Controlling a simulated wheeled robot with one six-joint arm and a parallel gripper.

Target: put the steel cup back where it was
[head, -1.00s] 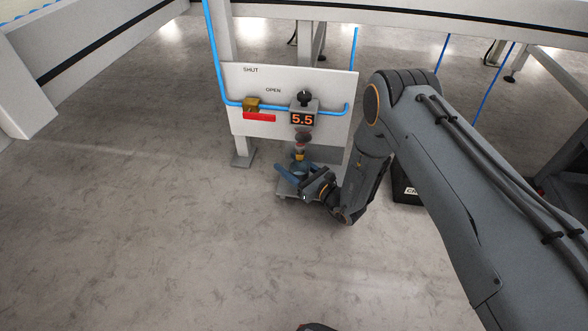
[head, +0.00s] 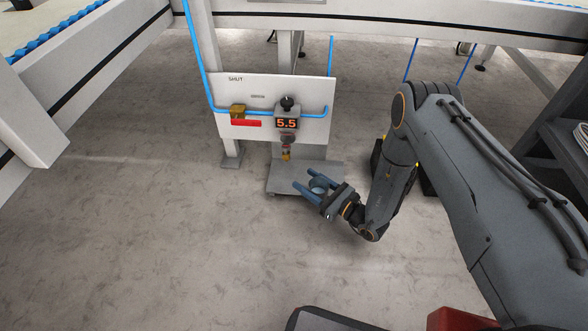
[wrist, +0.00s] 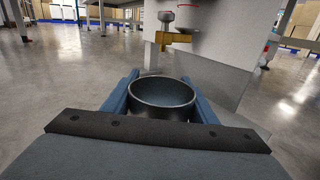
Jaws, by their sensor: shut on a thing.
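The steel cup (wrist: 162,112) is upright between the two blue fingers of my gripper (wrist: 160,78) in the wrist view. Its round rim is open to the top; I cannot tell whether it holds liquid. In the head view my gripper (head: 302,177) is shut on the cup (head: 318,185), at the right front part of a grey plate (head: 283,182) below the panel. I cannot tell whether the cup touches the plate. A brass outlet (head: 286,155) hangs left of and behind the cup; it also shows in the wrist view (wrist: 172,38).
A white panel (head: 317,122) carries a red lever (head: 245,123), a blue pipe, a knob and a display (head: 287,123) reading 5.5. A black box stands partly behind my arm. A dark shelf (head: 562,160) is at the right. The floor left of the plate is clear.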

